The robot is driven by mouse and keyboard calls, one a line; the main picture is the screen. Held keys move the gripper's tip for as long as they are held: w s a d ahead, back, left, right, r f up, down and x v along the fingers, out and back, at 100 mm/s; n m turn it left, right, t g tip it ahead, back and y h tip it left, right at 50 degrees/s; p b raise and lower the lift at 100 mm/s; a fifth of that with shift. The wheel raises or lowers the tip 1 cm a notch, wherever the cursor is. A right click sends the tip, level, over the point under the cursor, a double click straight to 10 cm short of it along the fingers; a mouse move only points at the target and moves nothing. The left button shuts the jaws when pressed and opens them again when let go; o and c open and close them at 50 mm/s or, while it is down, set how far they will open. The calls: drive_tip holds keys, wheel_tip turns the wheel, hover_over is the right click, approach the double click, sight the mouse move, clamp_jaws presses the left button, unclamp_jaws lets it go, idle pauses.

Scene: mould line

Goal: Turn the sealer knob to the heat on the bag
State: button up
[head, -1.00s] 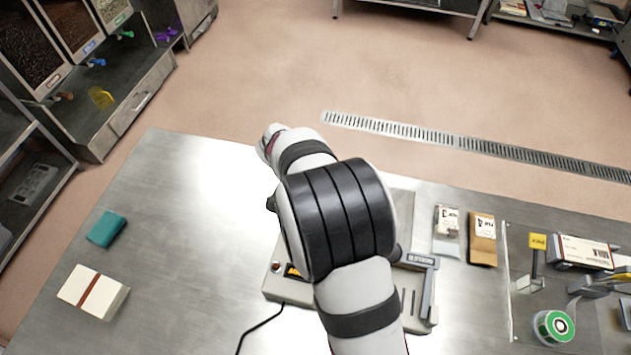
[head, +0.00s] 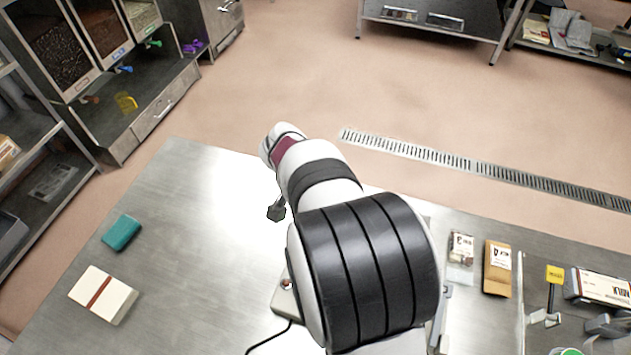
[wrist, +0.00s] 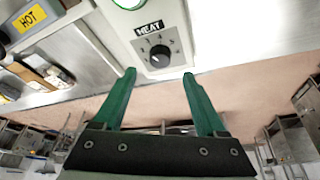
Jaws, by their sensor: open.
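The sealer's pale front panel (wrist: 185,28) shows in the wrist view with a black HEAT label and a round dark knob (wrist: 159,54). Small marks ring the knob; its setting is too small to read surely. My gripper (wrist: 158,76) has two green fingers, open and empty, with the knob beyond and between their tips. I see no contact with it. In the head view my arm hides most of the sealer (head: 284,302) and its knob.
A teal block (head: 122,232) and a cream box with a red-brown band (head: 103,294) lie on the left of the steel table (head: 190,265). A yellow tag (head: 554,273) and a MILK box (head: 602,286) are at the right. A black cord leaves the sealer.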

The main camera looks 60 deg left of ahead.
drive_tip(key=v, duration=1)
drive_tip(key=w+d+r+m+g+h, duration=0.15)
drive_tip(key=w+d, duration=0.25)
drive_tip(key=d, duration=0.5)
drive_tip(key=w+d+r+m, duration=0.15)
drive_tip(key=w+d, duration=0.25)
drive_tip(key=d, duration=0.5)
drive_tip(key=w+d+r+m+g+h, duration=0.1)
drive_tip(key=w+d+m, duration=0.15)
drive_tip(key=d, duration=0.65)
drive_tip(key=s+d+f+m+g+y, duration=0.1)
drive_tip(key=s+d+m, duration=0.1)
drive_tip(key=s+d, duration=0.3)
drive_tip(key=s+d+f+m+g+y, duration=0.1)
drive_tip(key=s+d, duration=0.4)
drive_tip(key=d, duration=0.5)
drive_tip(key=shift+s+f+m+y, duration=0.25)
drive_tip(key=shift+m+y, duration=0.1)
drive_tip(key=shift+m, duration=0.2)
